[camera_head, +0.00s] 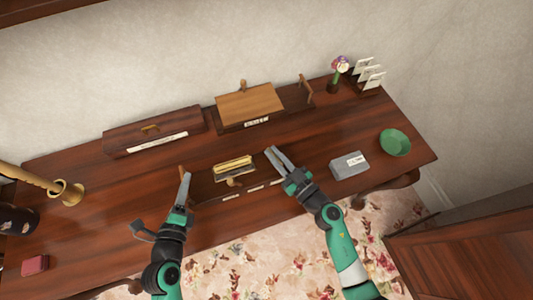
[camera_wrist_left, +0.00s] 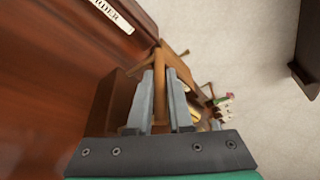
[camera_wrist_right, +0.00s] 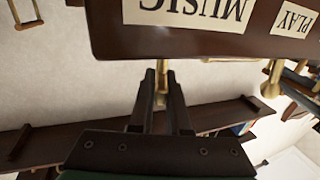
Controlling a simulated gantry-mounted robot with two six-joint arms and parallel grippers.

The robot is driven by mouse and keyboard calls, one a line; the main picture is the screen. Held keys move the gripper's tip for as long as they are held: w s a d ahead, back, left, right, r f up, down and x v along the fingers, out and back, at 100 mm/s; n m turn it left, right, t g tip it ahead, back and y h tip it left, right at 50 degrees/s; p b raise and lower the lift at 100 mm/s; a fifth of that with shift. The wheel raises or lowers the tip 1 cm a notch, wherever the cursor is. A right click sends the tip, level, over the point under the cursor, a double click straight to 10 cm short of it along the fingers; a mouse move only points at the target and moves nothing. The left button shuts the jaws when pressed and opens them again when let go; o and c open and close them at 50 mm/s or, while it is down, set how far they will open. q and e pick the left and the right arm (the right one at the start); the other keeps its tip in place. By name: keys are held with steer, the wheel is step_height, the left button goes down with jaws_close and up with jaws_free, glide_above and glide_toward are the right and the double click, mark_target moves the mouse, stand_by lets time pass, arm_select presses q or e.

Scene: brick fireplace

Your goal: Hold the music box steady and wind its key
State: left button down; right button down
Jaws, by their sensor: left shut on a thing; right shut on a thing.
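The music box (camera_head: 207,188) is a dark wooden box in the middle of the desk with a gold cylinder (camera_head: 234,164) on top and white labels along its front. Labels reading MUSIC (camera_wrist_right: 188,12) and PLAY (camera_wrist_right: 295,18) show upside down in the right wrist view. My left gripper (camera_head: 187,175) is at the box's left end, shut on a wooden handle (camera_wrist_left: 172,75) that stands between its fingers. My right gripper (camera_head: 274,150) is at the box's right end, shut on a brass key (camera_wrist_right: 162,76). The fingers hide part of the key.
A long dark case (camera_head: 125,139) and a box with a light wooden lid (camera_head: 250,103) stand behind. A grey box (camera_head: 349,165) and green bowl (camera_head: 395,142) are at right. A brass horn (camera_head: 68,192) and red box (camera_head: 35,265) are at left.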

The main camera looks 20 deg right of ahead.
steer(key=shift+s+a+m+t+h, duration=0.1)
steer(key=shift+m+t+h, duration=0.25)
steer(key=shift+h, duration=0.25)
steer(key=c, duration=0.9)
jaws_free()
steer(key=v, duration=1.2)
